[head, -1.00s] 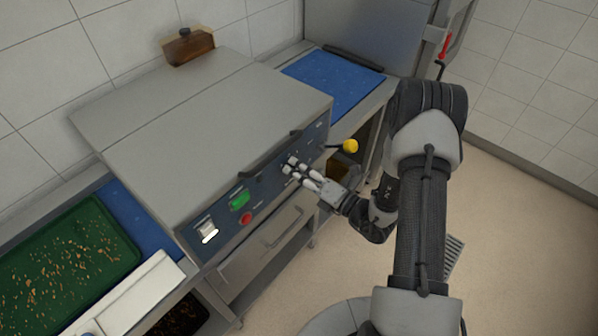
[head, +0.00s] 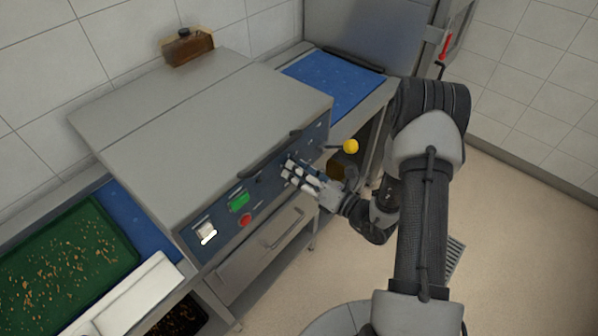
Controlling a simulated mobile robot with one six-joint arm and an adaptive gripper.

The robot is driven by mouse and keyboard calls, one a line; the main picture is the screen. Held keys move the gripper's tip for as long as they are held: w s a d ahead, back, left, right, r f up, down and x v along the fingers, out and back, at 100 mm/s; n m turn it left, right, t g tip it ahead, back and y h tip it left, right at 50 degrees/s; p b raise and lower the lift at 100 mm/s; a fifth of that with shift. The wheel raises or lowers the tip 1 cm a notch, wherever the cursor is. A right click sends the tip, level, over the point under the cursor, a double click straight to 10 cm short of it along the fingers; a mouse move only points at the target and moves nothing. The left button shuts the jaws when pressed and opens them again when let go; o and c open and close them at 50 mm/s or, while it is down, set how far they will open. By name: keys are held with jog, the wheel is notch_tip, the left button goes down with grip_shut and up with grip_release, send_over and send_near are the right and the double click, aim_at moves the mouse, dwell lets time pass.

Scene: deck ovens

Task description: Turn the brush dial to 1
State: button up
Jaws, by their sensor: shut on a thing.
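The machine's dark control panel (head: 262,192) faces me at a slant below its grey top. My gripper (head: 288,168) is at the panel, right of the green button, with its fingertips closed on the brush dial. The dial is mostly hidden by the fingers, so its pointer and the setting marks around it cannot be read.
A green button (head: 239,202), a red button (head: 245,220) and a lit white switch (head: 207,234) sit left on the panel. A lever with a yellow knob (head: 350,146) sticks out right of my gripper. A drawer (head: 262,250) lies below. Blue belts flank the machine.

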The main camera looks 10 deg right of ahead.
jog(key=o, duration=1.1)
jog(key=shift+c, duration=0.2)
jog(key=shift+s, duration=0.1)
jog(key=v, duration=1.2)
